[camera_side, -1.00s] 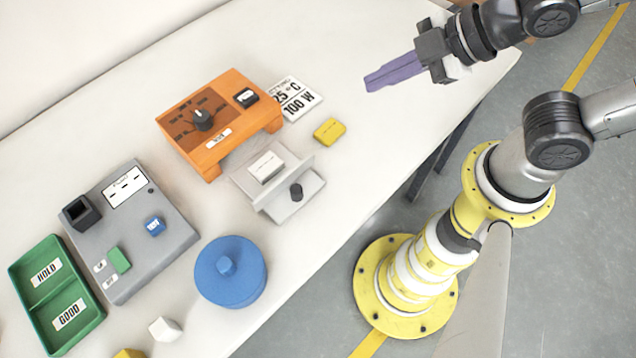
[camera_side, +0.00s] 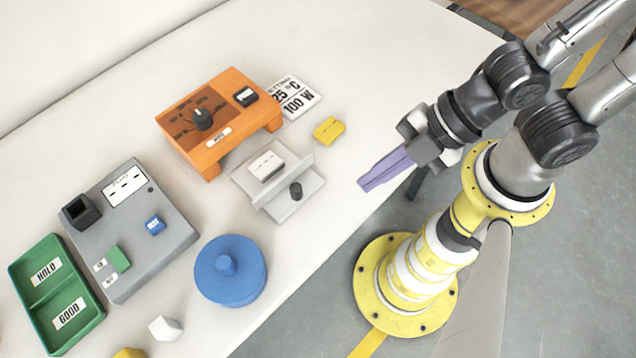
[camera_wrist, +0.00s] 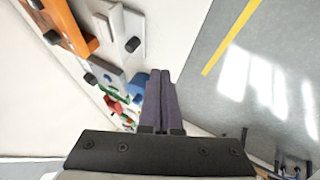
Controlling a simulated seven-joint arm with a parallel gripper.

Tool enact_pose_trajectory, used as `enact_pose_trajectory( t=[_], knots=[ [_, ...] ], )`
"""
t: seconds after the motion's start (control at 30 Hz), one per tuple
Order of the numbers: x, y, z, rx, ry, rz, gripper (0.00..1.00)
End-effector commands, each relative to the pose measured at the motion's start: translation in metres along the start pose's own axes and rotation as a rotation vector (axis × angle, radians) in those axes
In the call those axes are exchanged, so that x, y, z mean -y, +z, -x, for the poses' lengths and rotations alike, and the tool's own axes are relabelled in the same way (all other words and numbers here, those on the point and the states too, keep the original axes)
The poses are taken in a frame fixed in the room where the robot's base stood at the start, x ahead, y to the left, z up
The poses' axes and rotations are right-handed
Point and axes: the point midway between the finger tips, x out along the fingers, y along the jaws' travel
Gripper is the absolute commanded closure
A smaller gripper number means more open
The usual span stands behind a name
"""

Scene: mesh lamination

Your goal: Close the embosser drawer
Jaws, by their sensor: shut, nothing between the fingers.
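The orange embosser (camera_side: 217,118) stands on the white table. Its light grey drawer (camera_side: 289,201) sticks out at the front right, with a raised front plate and a dark round knob (camera_side: 296,191). A white block (camera_side: 267,166) with a label sits in the drawer behind the front plate. In the wrist view the embosser (camera_wrist: 66,24) and the drawer (camera_wrist: 119,24) show at the upper left. My gripper (camera_side: 363,187) has long purple fingers, shut and empty. It is to the right of the drawer near the table's edge, apart from the knob. The fingers also show in the wrist view (camera_wrist: 160,75).
A yellow block (camera_side: 329,130) and a printed card (camera_side: 293,98) lie right of the embosser. A round blue lidded container (camera_side: 230,285), a grey device (camera_side: 170,245), a green two-part tray (camera_side: 85,329) and a white block (camera_side: 165,328) stand at the left. The back of the table is clear.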

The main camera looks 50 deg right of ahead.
Motion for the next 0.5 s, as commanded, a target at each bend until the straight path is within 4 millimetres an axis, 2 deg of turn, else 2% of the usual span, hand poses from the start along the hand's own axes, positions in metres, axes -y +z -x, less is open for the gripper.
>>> enact_pose_trajectory(
  t=[0.1,0.5],
  knots=[
    [-0.001,0.004,-0.007,0.014,0.007,-0.002,1.0],
    [-0.001,0.004,-0.076,0.014,0.004,-0.001,1.0]
  ],
)
